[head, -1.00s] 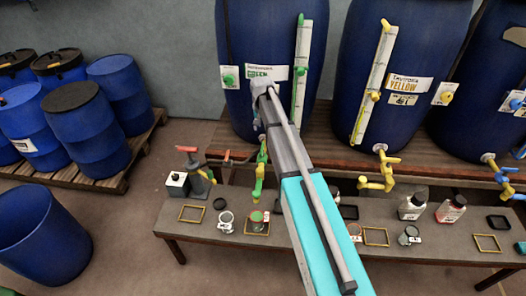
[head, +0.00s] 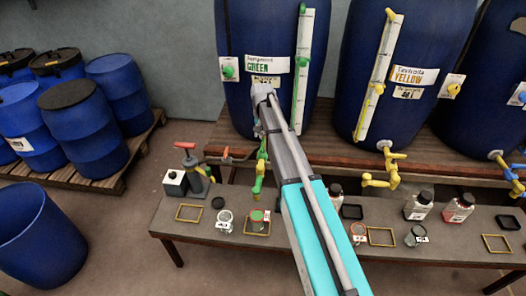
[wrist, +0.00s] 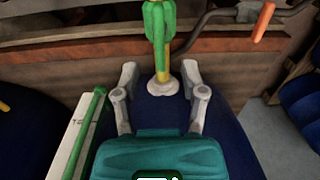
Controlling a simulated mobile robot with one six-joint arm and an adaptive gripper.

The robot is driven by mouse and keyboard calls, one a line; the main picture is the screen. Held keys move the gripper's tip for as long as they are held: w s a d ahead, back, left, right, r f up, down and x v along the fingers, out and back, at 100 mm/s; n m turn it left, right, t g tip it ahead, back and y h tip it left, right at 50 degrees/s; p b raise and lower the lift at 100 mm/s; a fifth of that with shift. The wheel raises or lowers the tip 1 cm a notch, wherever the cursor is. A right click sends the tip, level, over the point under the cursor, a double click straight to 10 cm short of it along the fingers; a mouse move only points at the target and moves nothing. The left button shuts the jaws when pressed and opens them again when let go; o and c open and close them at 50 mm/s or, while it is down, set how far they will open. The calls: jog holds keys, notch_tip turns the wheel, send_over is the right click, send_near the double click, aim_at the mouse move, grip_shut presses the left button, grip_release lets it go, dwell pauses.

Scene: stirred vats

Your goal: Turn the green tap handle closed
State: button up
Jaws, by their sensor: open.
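The green tap handle (head: 262,149) is on a yellow tap at the foot of the vat labelled GREEN (head: 236,100). In the wrist view the green handle (wrist: 159,20) is at the top centre, above a yellow stem that ends in a pale flange on the blue vat. My gripper (wrist: 160,76) is open, with one finger on each side of the stem and flange. The fingers look apart from the tap, and the handle lies beyond the fingertips. In the head view my arm hides most of the gripper.
Under the tap a bench (head: 160,224) holds a small green-topped cup (head: 256,217), frames and bottles. A red-handled pump (head: 191,165) stands left of the tap. A bar with an orange grip (wrist: 263,22) is close right of the handle in the wrist view. Yellow taps (head: 383,170) are to the right.

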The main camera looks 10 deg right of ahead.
aim_at(263, 143)
jog(key=shift+d+f+b, duration=0.1)
jog(key=shift+f+b, duration=3.35)
jog(key=shift+f, duration=0.3)
grip_shut()
